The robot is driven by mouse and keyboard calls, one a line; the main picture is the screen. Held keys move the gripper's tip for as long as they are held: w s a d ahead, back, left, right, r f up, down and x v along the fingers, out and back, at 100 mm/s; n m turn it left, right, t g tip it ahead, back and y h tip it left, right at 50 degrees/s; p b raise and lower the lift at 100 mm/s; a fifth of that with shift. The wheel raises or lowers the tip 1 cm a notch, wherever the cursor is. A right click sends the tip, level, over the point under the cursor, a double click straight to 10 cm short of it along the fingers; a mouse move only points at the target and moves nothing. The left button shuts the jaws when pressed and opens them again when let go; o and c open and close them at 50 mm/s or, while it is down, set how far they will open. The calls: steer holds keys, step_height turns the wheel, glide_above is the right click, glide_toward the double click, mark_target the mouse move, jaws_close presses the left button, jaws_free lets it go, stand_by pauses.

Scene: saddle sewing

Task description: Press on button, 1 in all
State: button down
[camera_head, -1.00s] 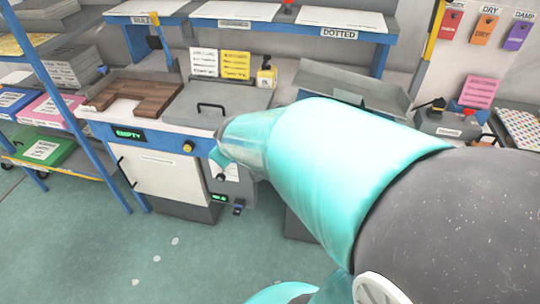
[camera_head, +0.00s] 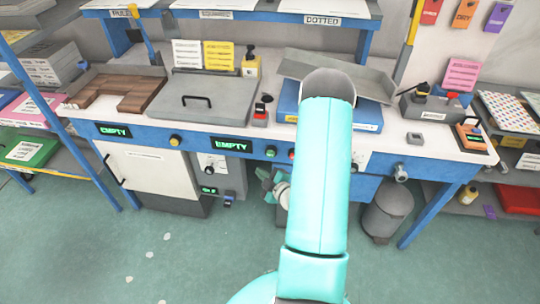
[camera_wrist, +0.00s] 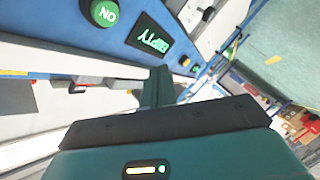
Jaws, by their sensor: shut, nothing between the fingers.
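The green ON button (camera_wrist: 103,12) is at the top left of the wrist view, on the blue front rail beside a lit EMPTY display (camera_wrist: 149,39). In the head view the green button (camera_head: 271,151) sits on the bench's front rail, right of the EMPTY display (camera_head: 231,146). My gripper (camera_head: 264,180) is shut and empty, just below that rail and under the button, partly hidden by my arm. In the wrist view its fingers (camera_wrist: 158,82) point towards the rail, and the button lies to their upper left, apart from them.
A red button (camera_head: 291,153) is right of the green one, partly by my arm. A yellow knob (camera_head: 174,140) is further left on the rail. A grey bin (camera_head: 388,211) stands under the bench at right. The floor in front is open.

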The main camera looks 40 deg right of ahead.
mark_target(271, 153)
steer(key=s+f, duration=0.1)
steer(key=s+f+t, duration=0.1)
steer(key=s, duration=0.1)
steer(key=shift+h, duration=0.3)
steer(key=w+d, duration=0.5)
steer(key=d, duration=0.2)
steer(key=shift+w, duration=0.2)
steer(key=shift+w, duration=0.1)
stand_by(2.0)
steer(key=shift+w+d, duration=0.15)
steer(key=shift+d, duration=0.1)
